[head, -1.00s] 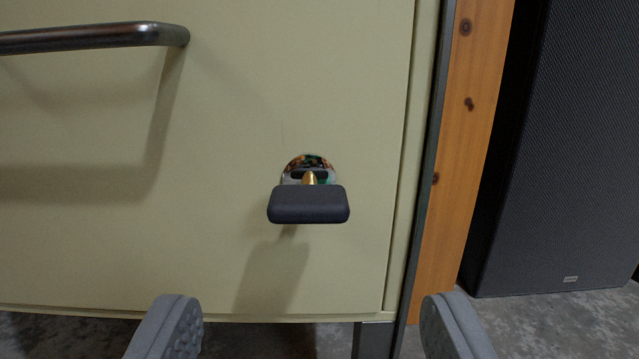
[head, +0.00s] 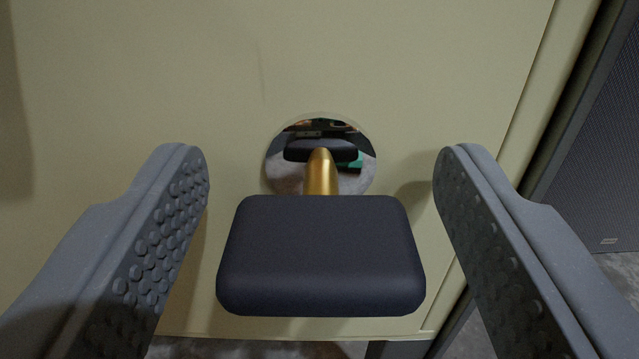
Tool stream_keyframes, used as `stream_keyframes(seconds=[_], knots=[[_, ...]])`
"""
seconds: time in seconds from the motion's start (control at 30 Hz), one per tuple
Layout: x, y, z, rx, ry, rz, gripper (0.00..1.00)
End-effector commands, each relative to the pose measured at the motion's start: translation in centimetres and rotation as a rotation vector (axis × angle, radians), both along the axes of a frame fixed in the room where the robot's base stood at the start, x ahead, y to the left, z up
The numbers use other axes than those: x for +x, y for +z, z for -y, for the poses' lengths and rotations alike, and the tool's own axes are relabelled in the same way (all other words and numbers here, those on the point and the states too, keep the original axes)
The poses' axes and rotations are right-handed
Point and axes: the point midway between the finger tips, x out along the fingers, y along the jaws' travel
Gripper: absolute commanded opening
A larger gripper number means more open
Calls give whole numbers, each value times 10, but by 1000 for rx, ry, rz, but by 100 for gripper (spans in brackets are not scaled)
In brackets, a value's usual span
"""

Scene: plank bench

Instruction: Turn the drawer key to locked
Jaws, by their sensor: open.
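The key has a wide black head (head: 320,256) and a brass shaft (head: 321,172) that goes into a round, mirror-like lock plate (head: 285,172) on the drawer front (head: 130,70). The key head lies flat, its long side level across the picture. My gripper (head: 322,165) is open, with one grey studded finger on each side of the key head. There is a gap between each finger and the head, and neither finger appears to touch it. The inner end of the shaft is hidden in the lock.
The cream drawer front fills most of the view, with its right edge and a dark frame beside it. A black speaker (head: 615,140) stands at the right. Grey floor (head: 490,335) shows below the drawer.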

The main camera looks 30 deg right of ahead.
Motion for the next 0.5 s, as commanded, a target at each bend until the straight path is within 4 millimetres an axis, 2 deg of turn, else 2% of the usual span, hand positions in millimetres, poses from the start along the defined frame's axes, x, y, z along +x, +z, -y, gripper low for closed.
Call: stream_keyframes(seconds=[0.03, 0.1, 0.2, 0.5], knots=[[0, 0, 0, 0, 0, 0, 57], [0, 0, 0, 0, 0, 0, 38], [0, 0, 0, 0, 0, 0, 15], [0, 0, 0, -19, -1, -13, 15]])
